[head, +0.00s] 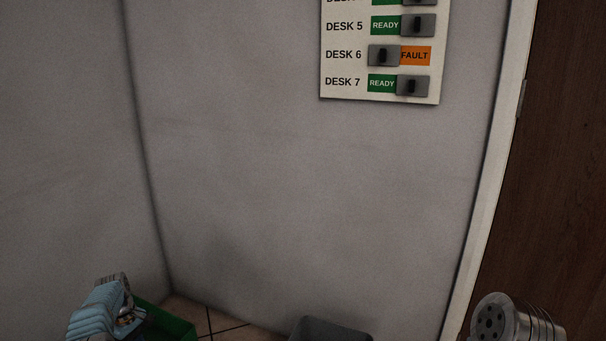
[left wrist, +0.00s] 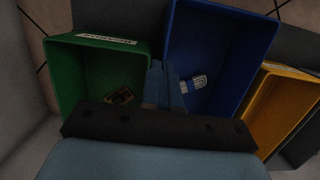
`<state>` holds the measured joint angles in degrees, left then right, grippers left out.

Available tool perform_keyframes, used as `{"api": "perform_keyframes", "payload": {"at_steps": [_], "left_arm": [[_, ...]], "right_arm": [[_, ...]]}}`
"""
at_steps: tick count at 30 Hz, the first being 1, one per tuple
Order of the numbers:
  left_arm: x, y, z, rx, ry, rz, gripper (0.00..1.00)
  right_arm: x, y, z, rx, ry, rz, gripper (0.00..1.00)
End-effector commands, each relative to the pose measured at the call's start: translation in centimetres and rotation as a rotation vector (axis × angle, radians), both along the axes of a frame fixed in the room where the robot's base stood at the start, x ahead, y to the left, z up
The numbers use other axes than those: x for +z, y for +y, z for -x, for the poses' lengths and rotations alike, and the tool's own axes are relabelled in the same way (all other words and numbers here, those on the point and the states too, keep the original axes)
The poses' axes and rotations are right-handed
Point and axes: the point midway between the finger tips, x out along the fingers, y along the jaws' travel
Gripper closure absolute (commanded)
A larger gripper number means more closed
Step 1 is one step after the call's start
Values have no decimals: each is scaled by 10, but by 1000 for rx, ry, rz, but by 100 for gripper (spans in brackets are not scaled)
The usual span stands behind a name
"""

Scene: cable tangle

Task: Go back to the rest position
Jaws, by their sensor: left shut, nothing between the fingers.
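My left gripper (left wrist: 164,70) shows in the left wrist view with its light-blue fingers together and nothing between them. The fingers point over the gap between a green bin (left wrist: 62,78) and a blue bin (left wrist: 242,42). In the head view a light-blue part of my left arm shows at the bottom left, beside the green bin (head: 172,322); the fingertips cannot be made out there. My right gripper is not seen in either view.
A yellow bin (left wrist: 263,107) stands right of the blue one. A small dark item (left wrist: 121,95) lies in the green bin and a blue-and-white item (left wrist: 194,84) in the blue bin. A grey bin (head: 332,328) stands by the wall, below a desk status board (head: 345,92).

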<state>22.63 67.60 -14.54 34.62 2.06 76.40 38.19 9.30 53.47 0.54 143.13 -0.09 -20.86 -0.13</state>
Motion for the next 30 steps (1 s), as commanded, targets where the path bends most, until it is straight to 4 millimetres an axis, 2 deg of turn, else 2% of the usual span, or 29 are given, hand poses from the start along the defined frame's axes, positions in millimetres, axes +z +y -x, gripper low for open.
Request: {"api": "perform_keyframes", "payload": {"at_steps": [7, 11, 14, 19, 23, 25, 27, 30], "left_arm": [[-28, -23, 3, -65, -20, 18, 100], [-49, -44, 8, -118, -38, 32, 100], [-68, -66, 16, -172, -57, 45, 100], [-102, -120, 41, -295, -101, 72, 100], [-127, -187, 87, -444, -155, 103, 100], [-134, -227, 122, -539, -192, 119, 100], [-134, -264, 162, -635, -230, 134, 100], [-124, -305, 218, -756, -282, 152, 100]], "right_arm": [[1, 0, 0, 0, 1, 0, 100], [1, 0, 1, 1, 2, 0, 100], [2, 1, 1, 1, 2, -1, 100], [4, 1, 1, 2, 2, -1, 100], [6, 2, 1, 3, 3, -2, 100], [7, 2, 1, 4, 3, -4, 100], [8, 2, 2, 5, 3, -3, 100], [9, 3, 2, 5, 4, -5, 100]]}}
